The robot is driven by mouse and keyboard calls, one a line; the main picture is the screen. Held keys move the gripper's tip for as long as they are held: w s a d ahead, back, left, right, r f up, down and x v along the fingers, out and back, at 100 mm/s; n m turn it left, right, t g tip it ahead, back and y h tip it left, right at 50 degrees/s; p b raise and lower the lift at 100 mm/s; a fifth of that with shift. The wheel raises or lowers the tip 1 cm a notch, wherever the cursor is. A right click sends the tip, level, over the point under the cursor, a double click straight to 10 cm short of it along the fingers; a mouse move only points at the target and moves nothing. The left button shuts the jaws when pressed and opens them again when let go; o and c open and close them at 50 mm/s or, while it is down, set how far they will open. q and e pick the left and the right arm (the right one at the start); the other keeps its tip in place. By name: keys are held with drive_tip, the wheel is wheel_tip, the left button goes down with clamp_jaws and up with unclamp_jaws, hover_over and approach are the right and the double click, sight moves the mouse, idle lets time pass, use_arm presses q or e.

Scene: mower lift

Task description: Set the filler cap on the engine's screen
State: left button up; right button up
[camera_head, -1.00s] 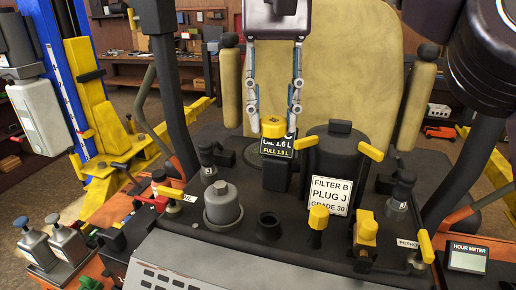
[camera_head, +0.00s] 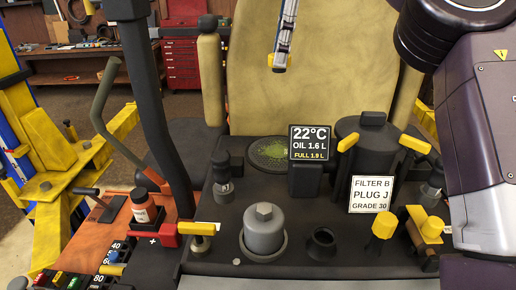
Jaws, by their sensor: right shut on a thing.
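My right gripper (camera_head: 280,64) hangs at the top centre, seen nearly edge-on, above the engine deck and in front of the tan seat. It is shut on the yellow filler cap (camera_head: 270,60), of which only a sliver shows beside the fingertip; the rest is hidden. Below it on the deck lies the engine's round dark screen (camera_head: 268,151), with green bits on its mesh. It is bare of any cap, and its right edge is partly behind the small display. An open black neck (camera_head: 321,242) stands at the front of the deck. My left gripper is out of view.
A display (camera_head: 310,143) reading 22°C and oil 1.6 L stands right of the screen. A grey canister (camera_head: 264,231), a black filter housing with label (camera_head: 371,194) and yellow-topped parts (camera_head: 383,226) crowd the deck. My right arm fills the right side.

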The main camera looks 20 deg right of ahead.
drive_tip(key=shift+w+d+f, duration=0.1)
drive_tip(key=shift+f, duration=0.25)
drive_tip(key=shift+s+d+f, duration=0.2)
drive_tip(key=shift+s+f, duration=0.05)
drive_tip(key=shift+f, duration=0.2)
drive_tip(key=shift+s+d+f, duration=0.15)
drive_tip(key=shift+s+f, duration=0.05)
drive_tip(key=shift+f, duration=0.25)
drive_tip(key=f, duration=0.6)
drive_tip(key=f+b, duration=0.1)
drive_tip(key=f, duration=0.5)
drive_tip(key=shift+w+f, duration=0.2)
drive_tip(key=shift+f, duration=0.05)
wheel_tip(320, 180, down, 4)
drive_tip(key=shift+a+f+p, duration=0.15)
drive_tip(key=shift+f+p, duration=0.1)
drive_tip(key=shift+p, duration=0.3)
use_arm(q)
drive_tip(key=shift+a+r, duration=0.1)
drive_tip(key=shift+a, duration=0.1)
use_arm(e)
drive_tip(key=shift+f, duration=0.2)
